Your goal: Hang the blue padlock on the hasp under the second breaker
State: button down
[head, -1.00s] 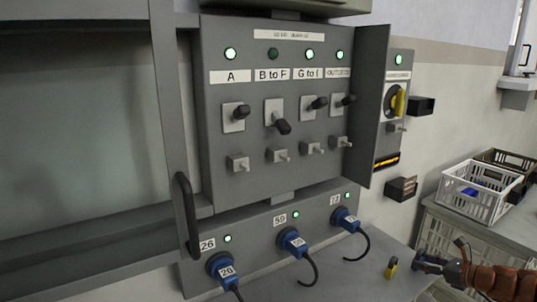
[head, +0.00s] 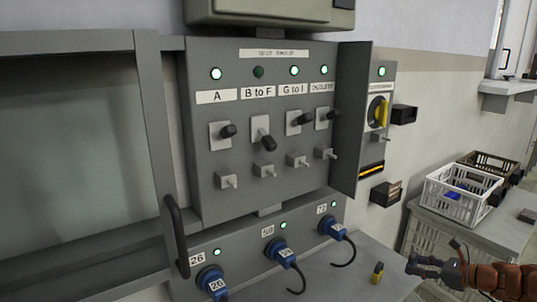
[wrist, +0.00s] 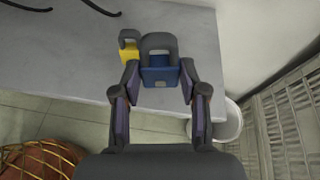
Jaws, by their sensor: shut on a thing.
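The blue padlock (wrist: 160,73) is between the fingertips of my gripper (wrist: 160,80) in the wrist view, its dark shackle pointing away from the palm. My gripper is shut on its body. In the head view my gripper (head: 418,265) is at lower right, by the worktop; the padlock is too small to make out there. The second breaker (head: 262,136), labelled "B to F", has its lever angled down and a dark lamp above. Its hasp (head: 264,170) is a small grey block with a protruding tab below the lever. Nothing hangs on it.
A yellow padlock (head: 377,271) stands on the grey worktop (head: 335,283), left of my gripper. Blue plugs (head: 284,253) with dark cables stick out below the panel. An open panel door (head: 350,125) juts out at the panel's right. White crate (head: 452,195) stands at right.

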jog(key=s+a+r+n+g+y+p, duration=0.1)
jog(key=s+a+r+n+g, duration=0.25)
jog(key=a, duration=0.55)
jog(key=s+a+r+n+g+p, duration=0.2)
jog(key=a+r+n, duration=0.25)
jog(key=a, duration=0.35)
jog(key=s+a+r+n+g+y+p, duration=0.1)
jog(key=s+a+r+n+g, duration=0.2)
jog(key=a, duration=0.6)
jog(key=s+a+r+n+g+h+p, duration=0.2)
jog(key=s+a+r+n+h, duration=0.15)
jog(key=s+a+n, duration=0.5)
jog(key=s+d+r+n+g+h+p, duration=0.2)
jog(key=s+n+h+p, duration=0.1)
jog(key=s, duration=1.2)
jog(key=shift+s+n+h+p, duration=0.35)
jog(key=shift+n+h, duration=0.2)
jog(key=shift+n, duration=0.5)
jog(key=shift+d, duration=0.1)
